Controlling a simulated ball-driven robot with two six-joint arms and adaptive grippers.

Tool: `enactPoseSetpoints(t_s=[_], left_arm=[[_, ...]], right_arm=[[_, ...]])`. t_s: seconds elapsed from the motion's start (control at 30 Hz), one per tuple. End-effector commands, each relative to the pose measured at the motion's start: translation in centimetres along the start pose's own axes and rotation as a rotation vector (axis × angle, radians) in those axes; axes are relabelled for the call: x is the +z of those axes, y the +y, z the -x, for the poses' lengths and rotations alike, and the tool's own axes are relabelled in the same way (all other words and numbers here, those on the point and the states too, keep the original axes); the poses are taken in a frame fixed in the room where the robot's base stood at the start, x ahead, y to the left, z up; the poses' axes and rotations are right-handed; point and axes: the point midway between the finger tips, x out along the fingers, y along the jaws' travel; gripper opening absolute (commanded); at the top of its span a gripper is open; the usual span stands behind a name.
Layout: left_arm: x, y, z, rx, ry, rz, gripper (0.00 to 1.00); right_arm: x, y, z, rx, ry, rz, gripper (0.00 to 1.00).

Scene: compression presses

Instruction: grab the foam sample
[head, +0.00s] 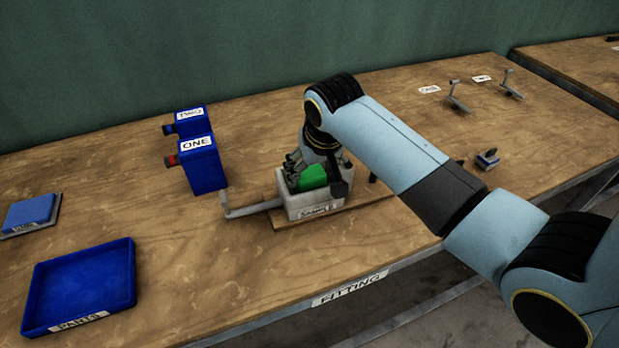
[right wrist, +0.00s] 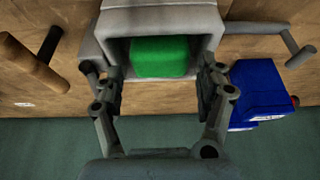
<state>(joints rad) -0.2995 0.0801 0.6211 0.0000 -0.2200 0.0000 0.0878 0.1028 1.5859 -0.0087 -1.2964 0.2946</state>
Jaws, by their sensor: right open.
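The foam sample is a green block (head: 312,177) sitting in an open grey box-like fixture (head: 312,206) on the table. In the right wrist view the green block (right wrist: 160,57) shows between grey walls, with the fixture wall (right wrist: 160,19) beyond it. My right gripper (head: 316,172) is over the fixture in the head view. In the right wrist view my right gripper (right wrist: 162,88) is open, its fingers on either side of the block and apart from it. My left gripper is not in view.
A grey handle (head: 252,207) sticks out from the fixture's left. Blue boxes labelled ONE (head: 202,168) and TWO (head: 188,121) stand behind left. A blue PARTS tray (head: 128,272) lies front left. Small metal stands (head: 458,97) are at the back right.

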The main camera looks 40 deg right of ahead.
Motion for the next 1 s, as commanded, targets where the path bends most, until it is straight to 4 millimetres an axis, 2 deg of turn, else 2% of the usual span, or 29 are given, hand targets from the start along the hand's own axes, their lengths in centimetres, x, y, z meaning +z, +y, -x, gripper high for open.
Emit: enactPoseSetpoints(t_s=[0.23, 0.53, 0.77, 1.0], left_arm=[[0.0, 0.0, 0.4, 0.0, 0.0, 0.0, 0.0], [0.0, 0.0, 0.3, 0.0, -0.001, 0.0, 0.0], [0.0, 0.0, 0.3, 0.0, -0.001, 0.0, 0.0], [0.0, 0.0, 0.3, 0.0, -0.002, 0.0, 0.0]], right_arm=[[-0.4, 0.0, -3.4, 0.0, -0.001, 0.0, 0.73], [-0.3, 0.0, -4.0, 0.0, -0.001, 0.001, 0.73], [-0.3, 0.0, -4.0, 0.0, -0.001, 0.001, 0.43], [-0.3, 0.0, -4.0, 0.0, -0.002, 0.001, 0.42]])
